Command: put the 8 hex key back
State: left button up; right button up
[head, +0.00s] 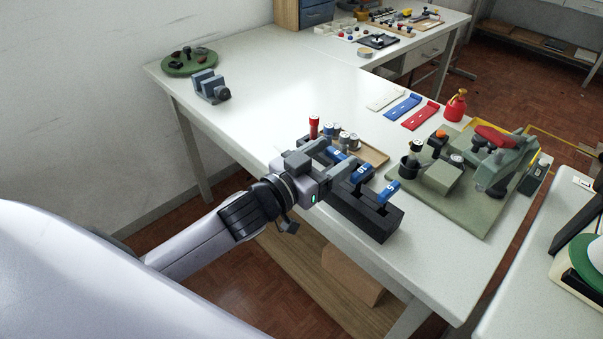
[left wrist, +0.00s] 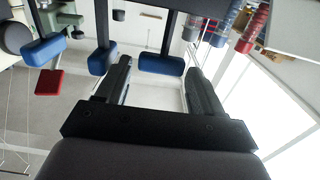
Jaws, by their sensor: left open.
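A black rack (head: 372,215) stands near the front edge of the table. Blue-handled hex keys sit at it: one handle (head: 388,191) at the right end, one in the middle (head: 360,174), and one at the left (head: 336,154) beside my left gripper (head: 328,164). White marks show on the handles, but I cannot read them surely. In the left wrist view, my left gripper (left wrist: 158,74) is open, with a blue handle (left wrist: 162,65) between its fingertips and a gap on each side. Two more blue handles (left wrist: 102,59) lie to the left. My right gripper is not in view.
A wooden tray (head: 375,155) with small cylinders and a red cylinder (head: 314,127) are just behind the gripper. A green base with a press (head: 500,165) stands to the right. White, blue (head: 402,107) and red strips lie behind. The table's left middle is clear.

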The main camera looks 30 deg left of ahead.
pick_arm(q)
jog(key=v, duration=0.8)
jog(key=s+f+g+y, duration=0.1)
jog(key=s+f, duration=0.3)
jog(key=f, duration=0.4)
jog(key=s+f+n+g+y, duration=0.1)
jog(key=s+f+g, duration=0.2)
jog(key=s+f, duration=0.2)
jog(key=s+f+g+y, duration=0.2)
jog(key=s+f, duration=0.2)
jog(key=f, duration=0.7)
jog(key=shift+s+a+f+n+g, duration=0.2)
jog(key=shift+s+f+n+g, duration=0.05)
jog(key=shift+f+n+g, duration=0.1)
jog(key=shift+r, duration=0.1)
notch_tip(320, 180, up, 5)
jog(key=p, duration=0.5)
jog(key=shift+a+r, duration=0.1)
